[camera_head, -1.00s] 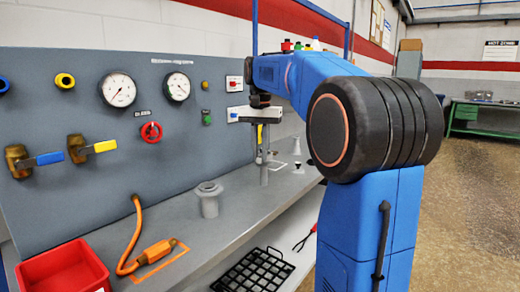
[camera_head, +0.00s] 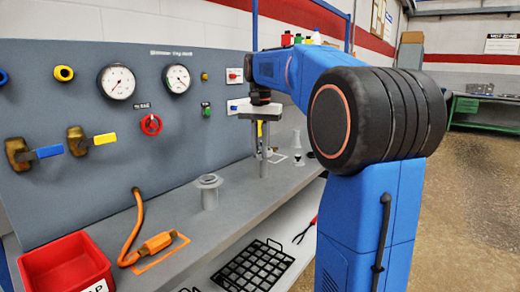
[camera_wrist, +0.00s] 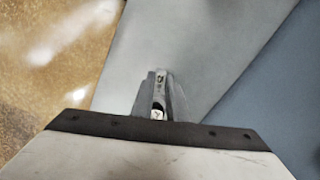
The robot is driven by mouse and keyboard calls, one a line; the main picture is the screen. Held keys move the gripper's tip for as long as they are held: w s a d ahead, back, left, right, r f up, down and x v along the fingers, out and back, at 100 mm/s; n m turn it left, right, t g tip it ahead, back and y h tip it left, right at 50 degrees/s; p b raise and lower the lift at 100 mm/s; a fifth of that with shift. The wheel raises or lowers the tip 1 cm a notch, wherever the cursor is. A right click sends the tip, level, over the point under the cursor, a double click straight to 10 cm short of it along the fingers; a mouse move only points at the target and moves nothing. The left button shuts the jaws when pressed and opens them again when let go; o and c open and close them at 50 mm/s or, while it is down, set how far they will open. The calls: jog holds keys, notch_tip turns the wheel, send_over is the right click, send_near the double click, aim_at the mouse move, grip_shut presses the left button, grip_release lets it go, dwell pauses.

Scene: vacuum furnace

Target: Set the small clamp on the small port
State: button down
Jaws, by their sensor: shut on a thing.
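My gripper (camera_head: 264,174) points down over the bench, right of the wide flanged port and left of a slim pale fitting (camera_head: 297,142), which looks like the small port. In the wrist view my gripper (camera_wrist: 159,78) is shut on a small light metal piece (camera_wrist: 158,100), which looks like the small clamp. Its shape is mostly hidden between the fingers. In the head view the clamp cannot be made out. The wrist view shows no port below the fingers, only plain grey surface.
The wide flanged port (camera_head: 209,190) stands on the grey bench (camera_head: 185,225). An orange hose with a plug (camera_head: 158,243) lies left of it, and a red bin (camera_head: 66,262) stands at the front left. A black grid rack (camera_head: 252,266) sits lower. The gauge panel (camera_head: 150,120) rises behind.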

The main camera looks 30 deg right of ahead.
jog(key=c, duration=1.7)
grip_release()
jog(key=shift+o, duration=0.2)
notch_tip(320, 180, up, 17)
jog(key=shift+r, duration=0.2)
